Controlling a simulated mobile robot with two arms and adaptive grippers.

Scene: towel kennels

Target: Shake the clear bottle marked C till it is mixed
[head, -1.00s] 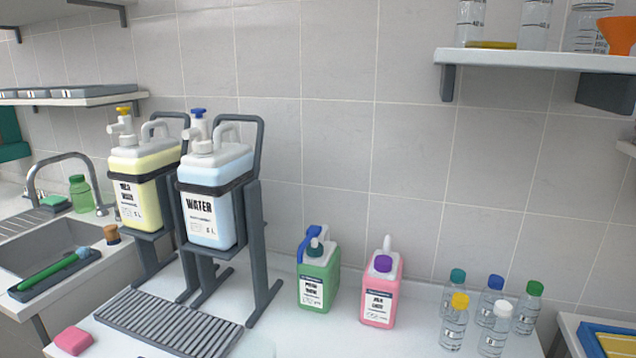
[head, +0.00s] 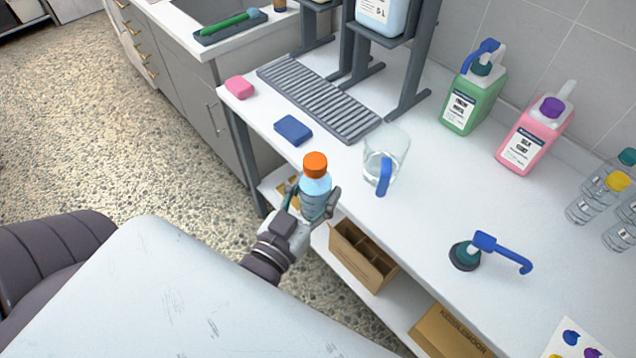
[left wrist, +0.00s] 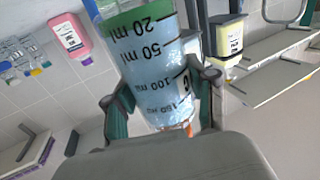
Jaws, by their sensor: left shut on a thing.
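A clear bottle with an orange cap (head: 315,183) is upright in my left gripper (head: 308,207), in front of the counter edge. In the left wrist view the bottle (left wrist: 155,75) fills the middle, showing printed ml marks and a dark mark that looks like a C. Its contents look light blue, with a green band at the bottom end. The left gripper (left wrist: 165,105) has a finger on each side of it. My right gripper is not in view.
The white counter (head: 440,210) holds a clear jug with a blue handle (head: 383,165), a blue sponge (head: 293,130), a pink sponge (head: 239,87), a pump head (head: 480,250), and green (head: 472,100) and pink (head: 533,138) jugs. Cardboard boxes (head: 362,255) sit below.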

